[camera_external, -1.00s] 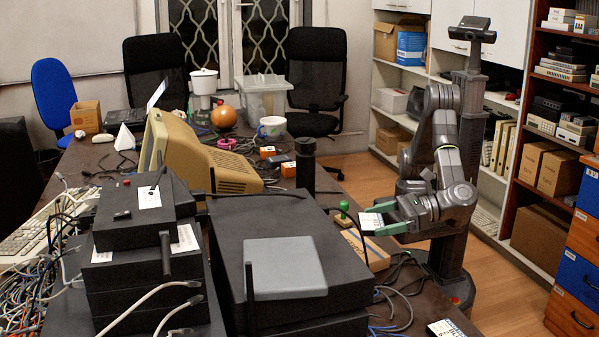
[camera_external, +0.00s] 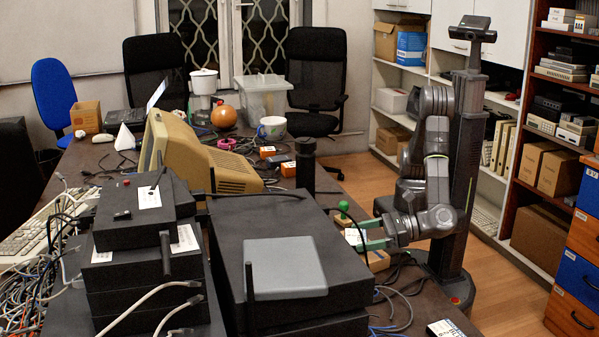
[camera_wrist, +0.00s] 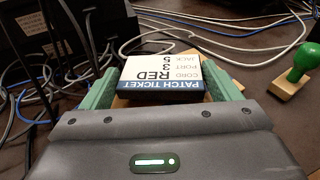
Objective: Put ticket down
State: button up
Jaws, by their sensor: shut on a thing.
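The patch ticket (camera_wrist: 162,73) is a white block-like card with a dark blue band, marked cord red, port 3, jack 5. Its print is upside down in the wrist view. My gripper (camera_wrist: 164,82) is shut on it, with the green fingers on its two sides. In the external view my gripper (camera_external: 364,236) is low at the table's right side, and the ticket (camera_external: 352,236) shows partly behind the near finger. A light wooden piece (camera_external: 377,260) lies just below; its edges show under the ticket. I cannot tell whether the ticket touches it.
A green-handled stamp (camera_external: 343,208) stands close by, to the right in the wrist view (camera_wrist: 302,64). A large black device (camera_external: 290,225) is immediately left of the gripper. Loose cables (camera_external: 398,300) lie on the table nearby.

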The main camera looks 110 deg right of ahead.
jog(key=shift+f, duration=0.45)
jog(key=shift+f, duration=0.2)
jog(key=o, duration=1)
jog(key=shift+c, duration=0.2)
jog(key=shift+r, duration=0.1)
jog(key=shift+s+r, duration=0.15)
jog(key=p+v, duration=0.1)
jog(key=v, duration=1)
jog(key=shift+s+a+r, duration=0.1)
jog(key=shift+s, duration=0.25)
